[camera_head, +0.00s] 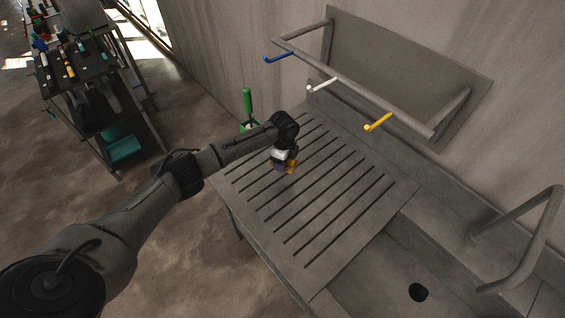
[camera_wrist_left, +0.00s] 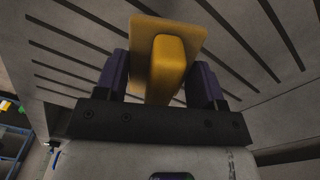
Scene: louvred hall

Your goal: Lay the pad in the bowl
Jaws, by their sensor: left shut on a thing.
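The pad (camera_wrist_left: 168,60) is yellow-orange, a flat square plate with a raised block on it. It sits between the purple fingers of my left gripper (camera_wrist_left: 160,82), which is shut on it. In the head view my left gripper (camera_head: 283,164) is over the far left part of the slotted drainboard, with yellow edges of the pad (camera_head: 291,167) showing beside it. Whether the pad touches the slats, I cannot tell. The bowl (camera_head: 385,262) looks to be the grey sink basin at the lower right, with a dark drain hole (camera_head: 419,292). My right gripper is not in view.
The slotted drainboard (camera_head: 345,232) lies between my left gripper and the basin, clear of loose things. A wall rail carries blue, white and yellow hooks (camera_head: 377,122). A grey tube handle (camera_head: 530,245) rises right of the basin. A green-handled brush (camera_head: 247,103) stands behind.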

